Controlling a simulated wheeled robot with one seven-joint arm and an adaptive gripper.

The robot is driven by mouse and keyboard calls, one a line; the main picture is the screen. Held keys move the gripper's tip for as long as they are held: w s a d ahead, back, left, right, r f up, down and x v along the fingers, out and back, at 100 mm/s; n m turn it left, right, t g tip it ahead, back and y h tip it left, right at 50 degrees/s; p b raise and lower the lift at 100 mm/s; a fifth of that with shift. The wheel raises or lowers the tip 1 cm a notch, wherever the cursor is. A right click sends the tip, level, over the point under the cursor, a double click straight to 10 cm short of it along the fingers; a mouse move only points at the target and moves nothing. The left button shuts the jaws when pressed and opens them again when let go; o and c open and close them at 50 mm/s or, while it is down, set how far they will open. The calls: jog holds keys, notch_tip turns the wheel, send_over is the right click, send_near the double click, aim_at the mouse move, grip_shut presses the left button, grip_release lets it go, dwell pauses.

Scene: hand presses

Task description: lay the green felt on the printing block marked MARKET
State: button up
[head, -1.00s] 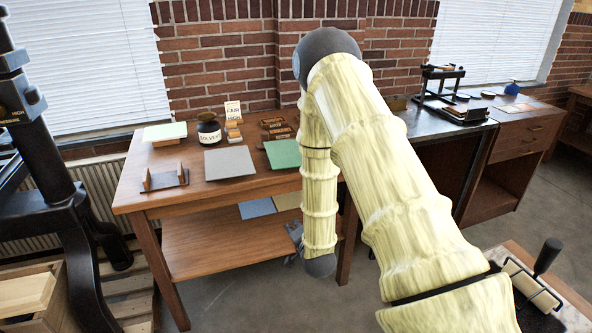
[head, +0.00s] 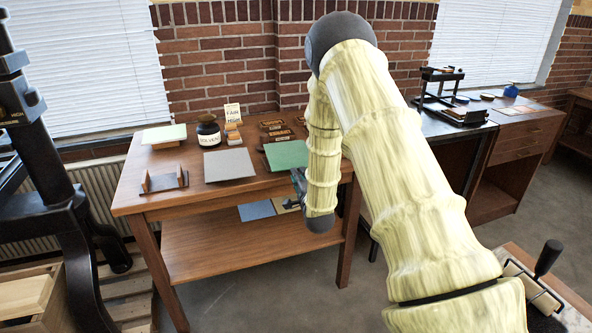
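The green felt (head: 282,155) lies flat near the right part of the wooden table, its right side partly behind my arm. Several small wooden printing blocks (head: 275,128) lie just behind it; the lettering on them is too small to read, so I cannot tell which is marked MARKET. My gripper (head: 297,184) hangs at the table's front edge, just below the felt in the picture and apart from it as far as I can see. It is mostly hidden by my wrist, and its fingers are too small to judge.
Blue (head: 256,210) and tan sheets lie on the lower shelf. A black press (head: 45,190) stands left.

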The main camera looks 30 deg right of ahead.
aim_at(296, 162)
jog(key=b+x, duration=0.1)
jog(key=x, duration=0.3)
jog(key=shift+w+d, duration=0.1)
jog(key=shift+w, duration=0.2)
jog(key=shift+c, duration=0.6)
grip_shut()
jog(key=shift+r+p, duration=0.7)
jog(key=shift+r, duration=0.85)
